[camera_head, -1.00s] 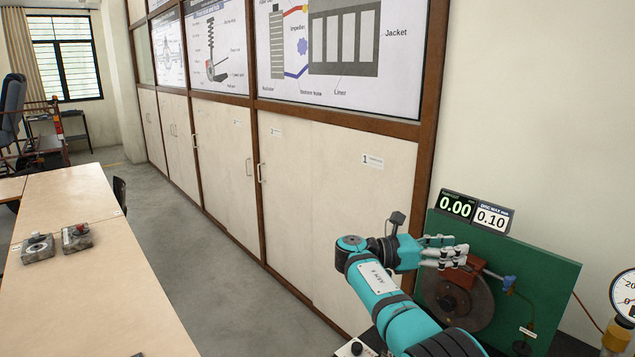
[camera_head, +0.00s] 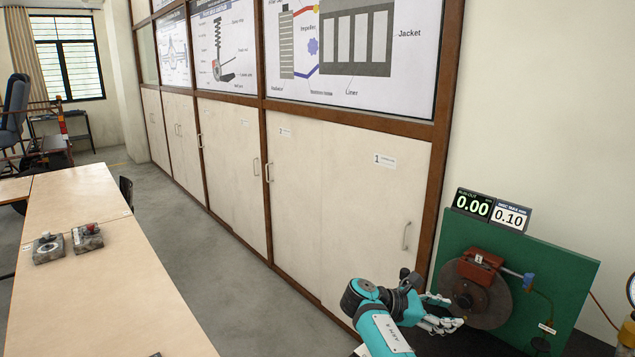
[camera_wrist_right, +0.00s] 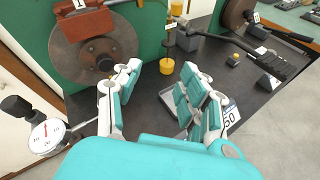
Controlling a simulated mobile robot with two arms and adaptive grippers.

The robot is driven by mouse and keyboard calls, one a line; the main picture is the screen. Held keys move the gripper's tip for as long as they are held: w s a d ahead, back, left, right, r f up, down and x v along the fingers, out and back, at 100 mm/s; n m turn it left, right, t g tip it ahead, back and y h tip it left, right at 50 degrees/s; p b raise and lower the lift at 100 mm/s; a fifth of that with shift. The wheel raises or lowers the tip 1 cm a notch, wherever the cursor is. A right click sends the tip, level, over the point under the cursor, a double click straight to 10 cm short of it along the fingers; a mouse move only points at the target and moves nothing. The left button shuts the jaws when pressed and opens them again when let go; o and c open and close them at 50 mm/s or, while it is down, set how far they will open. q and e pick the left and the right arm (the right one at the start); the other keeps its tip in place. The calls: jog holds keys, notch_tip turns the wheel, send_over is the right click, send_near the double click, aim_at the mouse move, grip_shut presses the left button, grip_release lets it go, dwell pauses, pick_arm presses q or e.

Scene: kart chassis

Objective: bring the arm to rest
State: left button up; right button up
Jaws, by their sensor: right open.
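My right gripper (camera_head: 441,313) is at the lower right of the head view, low in front of the green board. In the right wrist view my right gripper (camera_wrist_right: 155,98) has its teal and white fingers spread apart with nothing between them. The fingers are over the dark bench top, close to the brake disc but apart from it in the wrist view. My left gripper is not in view.
A brake disc (camera_head: 478,301) with a red caliper (camera_head: 480,266) is mounted on a green board (camera_head: 556,268). A dial gauge (camera_wrist_right: 46,137) is close to the fingers. Cabinets (camera_head: 368,220) line the wall. A wooden table (camera_head: 100,290) stands left, with a clear aisle (camera_head: 220,270) between.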

jog(key=s+a+f+m+y, duration=0.2)
jog(key=s+f+m+y, duration=0.6)
jog(key=s+f, duration=1.3)
jog(key=s+a+r+m+t+y, duration=0.1)
jog(key=s+a+r+m+y, duration=0.2)
jog(key=s, duration=0.7)
jog(key=s+a+r+m+t+y, duration=0.1)
jog(key=s+a+r+m+y, duration=0.2)
jog(key=s, duration=0.7)
notch_tip(320, 180, down, 31)
jog(key=g+b, duration=0.2)
jog(key=b, duration=0.3)
pick_arm(q)
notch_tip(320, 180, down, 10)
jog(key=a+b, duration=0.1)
jog(key=b, duration=0.4)
pick_arm(e)
jog(key=s+d+f+g, duration=0.1)
jog(key=s+d+f, duration=0.2)
jog(key=s+f, duration=1.4)
notch_tip(320, 180, down, 4)
jog(key=shift+s+d+f, duration=0.15)
jog(key=shift+f, duration=0.05)
